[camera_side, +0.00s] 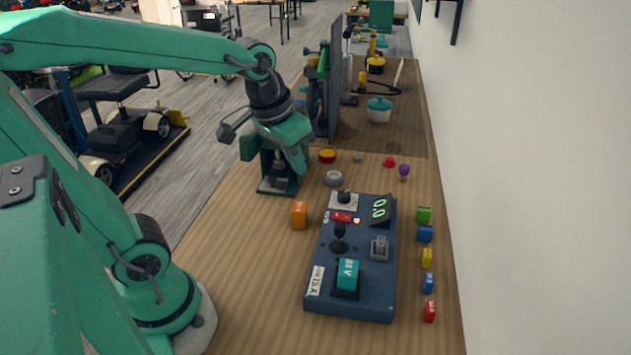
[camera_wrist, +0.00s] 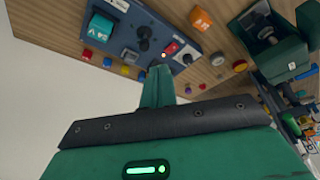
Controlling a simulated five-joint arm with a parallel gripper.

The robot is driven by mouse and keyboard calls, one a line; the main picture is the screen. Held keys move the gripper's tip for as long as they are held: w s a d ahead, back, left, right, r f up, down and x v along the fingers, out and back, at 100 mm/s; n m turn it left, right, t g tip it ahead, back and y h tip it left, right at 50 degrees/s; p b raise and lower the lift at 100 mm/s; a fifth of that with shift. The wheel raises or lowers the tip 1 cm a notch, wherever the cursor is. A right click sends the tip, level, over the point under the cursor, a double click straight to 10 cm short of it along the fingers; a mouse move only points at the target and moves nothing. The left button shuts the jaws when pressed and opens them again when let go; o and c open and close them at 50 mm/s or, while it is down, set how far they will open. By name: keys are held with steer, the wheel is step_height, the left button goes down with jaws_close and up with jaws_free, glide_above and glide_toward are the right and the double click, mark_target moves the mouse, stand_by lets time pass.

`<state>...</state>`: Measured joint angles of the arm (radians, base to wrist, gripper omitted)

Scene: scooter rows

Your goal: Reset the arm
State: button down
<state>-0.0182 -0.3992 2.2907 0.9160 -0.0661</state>
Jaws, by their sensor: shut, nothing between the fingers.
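My gripper (camera_side: 301,160) hangs above the wooden bench at the end of my green arm, left of and beyond the control box, apart from it. In the wrist view my gripper (camera_wrist: 158,70) shows as green fingers closed together, with nothing between them. The dark blue control box (camera_side: 375,277) carries a teal rocker switch (camera_side: 347,275), a black joystick (camera_side: 339,240), a red button and a display reading 0.0. The box also shows in the wrist view (camera_wrist: 122,30), upper left. An orange block (camera_side: 299,215) lies left of the box.
A dark green device (camera_side: 278,182) stands on the bench below my gripper, partly hidden. Several small coloured blocks, such as a yellow one (camera_side: 427,257), line the right side near the wall (camera_side: 530,180). A grey ring (camera_side: 334,179) and a teal pot (camera_side: 379,111) stand farther back.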

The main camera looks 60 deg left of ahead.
steer(key=s+m+t, duration=0.1)
steer(key=s, duration=0.5)
steer(key=shift+s+d+r+t, duration=0.2)
steer(key=shift+s+d+t, duration=0.05)
steer(key=shift+s+t, duration=0.15)
stand_by(0.8)
